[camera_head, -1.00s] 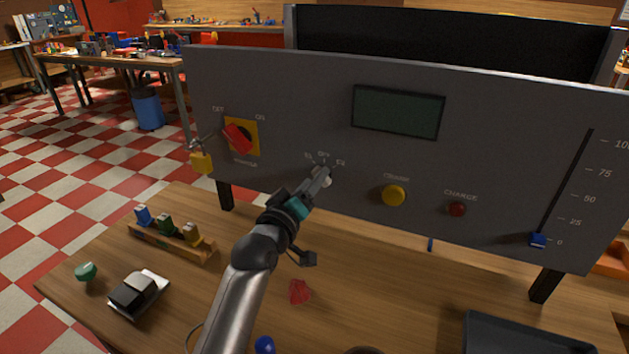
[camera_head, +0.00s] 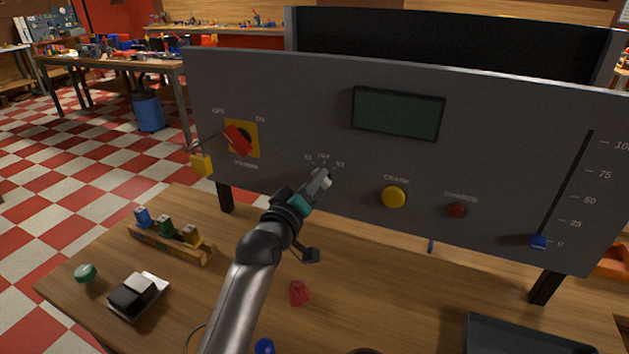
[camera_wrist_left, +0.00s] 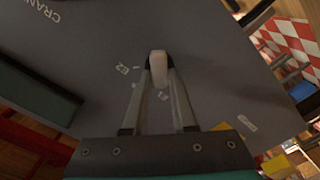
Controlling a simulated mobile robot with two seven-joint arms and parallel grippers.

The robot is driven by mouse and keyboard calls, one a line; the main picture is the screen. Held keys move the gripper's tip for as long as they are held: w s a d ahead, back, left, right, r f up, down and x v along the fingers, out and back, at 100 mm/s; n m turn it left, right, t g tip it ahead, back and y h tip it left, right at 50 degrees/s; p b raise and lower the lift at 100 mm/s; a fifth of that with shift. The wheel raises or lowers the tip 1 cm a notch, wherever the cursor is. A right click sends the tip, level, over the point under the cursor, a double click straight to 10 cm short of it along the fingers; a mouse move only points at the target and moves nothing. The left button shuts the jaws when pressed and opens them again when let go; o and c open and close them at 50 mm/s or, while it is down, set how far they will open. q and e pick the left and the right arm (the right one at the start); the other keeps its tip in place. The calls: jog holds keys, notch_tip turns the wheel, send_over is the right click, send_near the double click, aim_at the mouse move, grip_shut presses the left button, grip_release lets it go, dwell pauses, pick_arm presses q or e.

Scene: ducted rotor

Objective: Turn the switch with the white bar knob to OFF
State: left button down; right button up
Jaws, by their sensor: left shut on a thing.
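The switch's white bar knob (camera_wrist_left: 158,70) is between the fingertips of my left gripper (camera_wrist_left: 159,64) in the left wrist view. The fingers are shut on it. In the head view my left gripper (camera_head: 323,179) reaches up to the dark grey panel (camera_head: 290,110), below a small three-position legend with OFF in the middle (camera_head: 324,156). There the gripper mostly hides the knob. I cannot tell exactly which mark the bar points to. My right gripper is not in view.
A red rotary switch (camera_head: 238,139) on a yellow plate with a yellow padlock (camera_head: 201,163) is left of the gripper. A yellow button (camera_head: 394,196), a red button (camera_head: 457,210) and a blue slider (camera_head: 538,241) are to the right. Small items lie on the wooden table (camera_head: 380,290).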

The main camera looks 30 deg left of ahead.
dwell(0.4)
pick_arm(q)
jog(key=shift+d+r+m+p, duration=0.1)
jog(key=shift+d+m+p, duration=0.05)
jog(key=shift+m+p, duration=1.85)
jog(key=shift+d+r+m+p, duration=0.1)
jog(key=shift+d+m+p, duration=0.05)
jog(key=shift+m+p, duration=1.8)
jog(key=shift+m+b, duration=0.35)
jog(key=shift+m, duration=0.2)
jog(key=c, duration=0.7)
grip_release()
